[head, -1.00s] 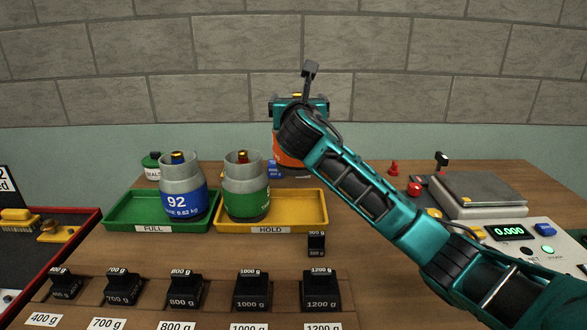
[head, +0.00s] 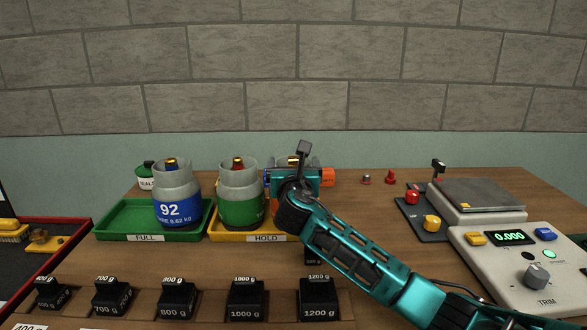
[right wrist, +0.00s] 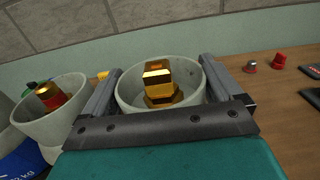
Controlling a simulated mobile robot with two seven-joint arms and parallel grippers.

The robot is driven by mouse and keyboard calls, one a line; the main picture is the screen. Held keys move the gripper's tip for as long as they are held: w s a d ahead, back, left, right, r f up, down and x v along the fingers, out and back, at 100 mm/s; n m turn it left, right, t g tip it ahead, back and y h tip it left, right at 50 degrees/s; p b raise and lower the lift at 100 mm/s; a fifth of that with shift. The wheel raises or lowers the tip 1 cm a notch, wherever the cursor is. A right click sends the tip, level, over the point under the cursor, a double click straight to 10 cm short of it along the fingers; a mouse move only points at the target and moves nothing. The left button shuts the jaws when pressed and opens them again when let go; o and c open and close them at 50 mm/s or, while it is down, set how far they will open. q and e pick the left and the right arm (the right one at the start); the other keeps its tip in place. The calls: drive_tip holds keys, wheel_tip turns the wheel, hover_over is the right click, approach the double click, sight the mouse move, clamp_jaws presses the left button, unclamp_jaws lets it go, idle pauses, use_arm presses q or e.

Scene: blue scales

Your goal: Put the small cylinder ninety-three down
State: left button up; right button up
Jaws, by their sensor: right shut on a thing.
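My right gripper (head: 293,172) is shut on the collar of a grey-topped cylinder. In the right wrist view its pale round collar (right wrist: 128,97) and brass valve (right wrist: 158,80) show between the two fingers. In the head view my arm hides most of its body, with a sliver of orange-red showing beside the green cylinder. It is at the right part of the yellow HOLD tray (head: 222,237), right of the green-banded cylinder (head: 240,208). Whether its base touches the tray is hidden. The blue cylinder 92 (head: 172,210) stands in the green FULL tray (head: 112,222). My left gripper is out of view.
Several black weights, including the 1000 g one (head: 246,300), stand in a row in front. A scale (head: 480,197) with a display (head: 510,237) reading 0.000 is at the right. An orange block (head: 328,177) shows behind my gripper. A red-edged dark tray is far left.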

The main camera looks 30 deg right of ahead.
drive_tip(key=shift+r, duration=0.25)
drive_tip(key=o, duration=1.7)
drive_tip(key=shift+f, duration=0.25)
drive_tip(key=shift+r, duration=0.1)
drive_tip(key=shift+s+a+r+p, duration=0.1)
drive_tip(key=shift+s+r+p, duration=0.1)
drive_tip(key=shift+p, duration=0.1)
drive_tip(key=shift+p+v, duration=2.25)
drive_tip(key=shift+v, duration=3.6)
drive_tip(key=shift+f, duration=0.2)
